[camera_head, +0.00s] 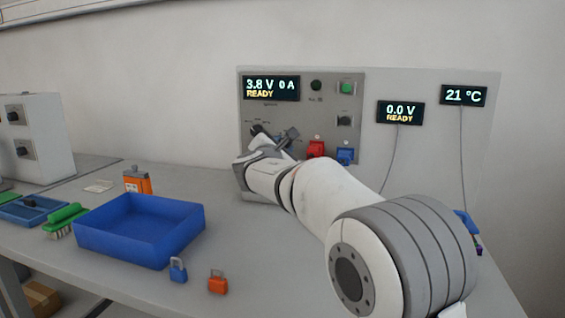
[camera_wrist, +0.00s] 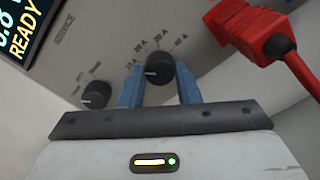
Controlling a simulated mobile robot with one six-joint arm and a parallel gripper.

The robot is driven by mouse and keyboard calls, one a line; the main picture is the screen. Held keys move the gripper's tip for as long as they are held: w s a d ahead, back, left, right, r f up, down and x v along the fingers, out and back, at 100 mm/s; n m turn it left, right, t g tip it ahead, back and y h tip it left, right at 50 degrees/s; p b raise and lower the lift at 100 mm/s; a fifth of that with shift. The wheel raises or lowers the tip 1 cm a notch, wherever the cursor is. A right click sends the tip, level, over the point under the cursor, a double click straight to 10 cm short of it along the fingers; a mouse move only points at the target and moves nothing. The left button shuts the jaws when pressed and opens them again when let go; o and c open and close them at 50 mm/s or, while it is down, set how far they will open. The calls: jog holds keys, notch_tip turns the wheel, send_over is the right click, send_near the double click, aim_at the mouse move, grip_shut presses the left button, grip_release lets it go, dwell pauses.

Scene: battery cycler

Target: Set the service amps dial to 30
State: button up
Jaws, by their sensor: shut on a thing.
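In the wrist view, the black amps dial (camera_wrist: 158,71) sits between the two blue fingers of my gripper (camera_wrist: 160,85), which is shut on it. Its white mark points left, towards the lowest label of the printed amp scale (camera_wrist: 160,43), not at the 30 A label near the top. The scale is tilted in this view and its end labels are hard to read. In the head view, my gripper (camera_head: 284,138) is at the lower part of the grey cycler panel (camera_head: 350,100), and the wrist hides most of the dial area.
A second black knob (camera_wrist: 96,94) is left of the dial, and a red plug (camera_wrist: 255,35) with a cable is close on the right. The panel display (camera_head: 271,88) reads 3.8 V, 0 A, READY. A blue plug (camera_head: 346,155) and a blue tray (camera_head: 140,228) also show.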

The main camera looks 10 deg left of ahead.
jog(key=shift+m+b, duration=7.4)
jog(key=shift+m, duration=0.5)
jog(key=o, duration=1)
jog(key=shift+r, duration=0.1)
jog(key=shift+c, duration=0.2)
jog(key=s+a, duration=0.1)
jog(key=s, duration=0.6)
jog(key=shift+s+b, duration=0.35)
